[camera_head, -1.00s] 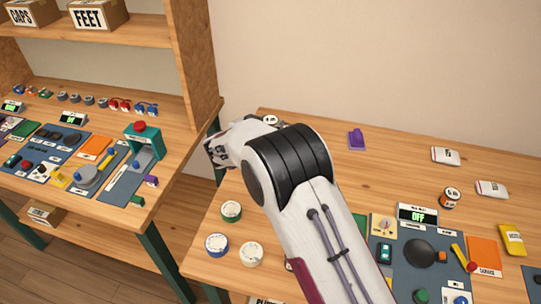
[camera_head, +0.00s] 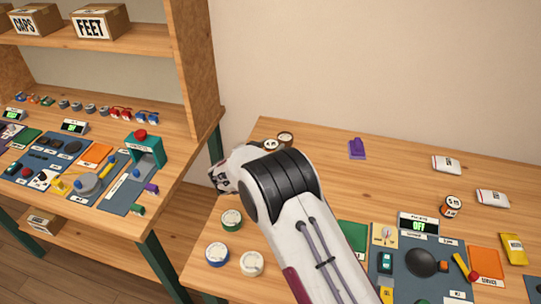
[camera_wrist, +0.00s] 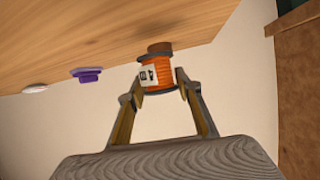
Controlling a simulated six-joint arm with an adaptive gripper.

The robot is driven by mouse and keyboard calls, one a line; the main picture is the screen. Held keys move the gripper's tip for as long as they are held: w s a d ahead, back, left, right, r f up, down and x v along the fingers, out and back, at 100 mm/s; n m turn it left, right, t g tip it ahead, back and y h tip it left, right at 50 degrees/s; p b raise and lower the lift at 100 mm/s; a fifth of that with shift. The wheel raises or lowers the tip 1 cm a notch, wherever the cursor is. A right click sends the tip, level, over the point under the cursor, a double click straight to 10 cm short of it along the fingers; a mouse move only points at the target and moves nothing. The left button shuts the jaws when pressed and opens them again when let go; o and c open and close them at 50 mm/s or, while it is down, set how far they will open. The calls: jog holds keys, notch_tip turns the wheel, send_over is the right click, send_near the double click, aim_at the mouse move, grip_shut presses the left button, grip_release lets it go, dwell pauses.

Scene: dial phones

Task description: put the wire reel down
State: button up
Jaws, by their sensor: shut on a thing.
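My gripper (camera_wrist: 158,88) is shut on an orange wire reel (camera_wrist: 160,71) with a dark rim and a white label, in the wrist view. That view is upside down, with the wooden table (camera_wrist: 90,45) at the top. A brown round thing (camera_wrist: 160,47) shows just beyond the held reel. In the head view my arm hides the gripper. Two small reels show above the arm near the table's back left corner, a nearer one (camera_head: 271,145) and a farther one (camera_head: 285,138). The nearer is probably the held one. I cannot tell whether it touches the table.
A purple holder (camera_head: 357,149) stands right of the two reels, with clear wood between. Green (camera_head: 231,219), blue (camera_head: 217,254) and white (camera_head: 251,263) reels lie at the front left. Another reel (camera_head: 451,206), white pouches and a work mat (camera_head: 405,262) are farther right. A shelf unit stands left.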

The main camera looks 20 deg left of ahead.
jog(key=shift+f, duration=1.85)
jog(key=shift+f, duration=0.15)
jog(key=o, duration=1.1)
jog(key=shift+o, duration=0.2)
jog(key=shift+r+v, duration=0.2)
jog(key=shift+v, duration=5.85)
jog(key=shift+w, duration=0.1)
